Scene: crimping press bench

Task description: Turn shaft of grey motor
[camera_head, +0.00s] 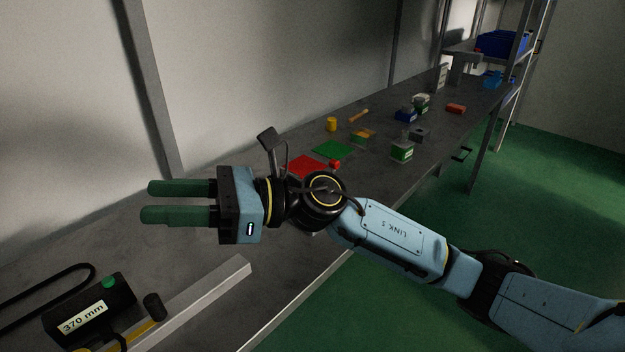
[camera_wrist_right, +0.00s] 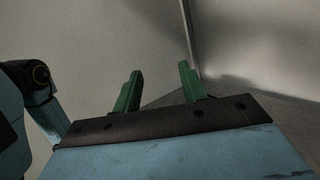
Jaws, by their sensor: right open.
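My right gripper (camera_head: 150,201) is open and empty, with its two green fingers pointing left above the bench. It also shows in the right wrist view (camera_wrist_right: 160,72), with bare wall and a strip of grey surface beyond the fingers. I cannot pick out the grey motor or its shaft with certainty. A small grey block (camera_head: 419,134) stands farther along the bench, well away from the gripper, too small to identify. My left gripper is not in view.
A black device (camera_head: 88,304) labelled 370 mm and a pale bar (camera_head: 205,300) lie at the near left. Red (camera_head: 306,167) and green (camera_head: 333,149) mats and several small parts are farther back. The bench (camera_head: 275,281) is bare near its front edge.

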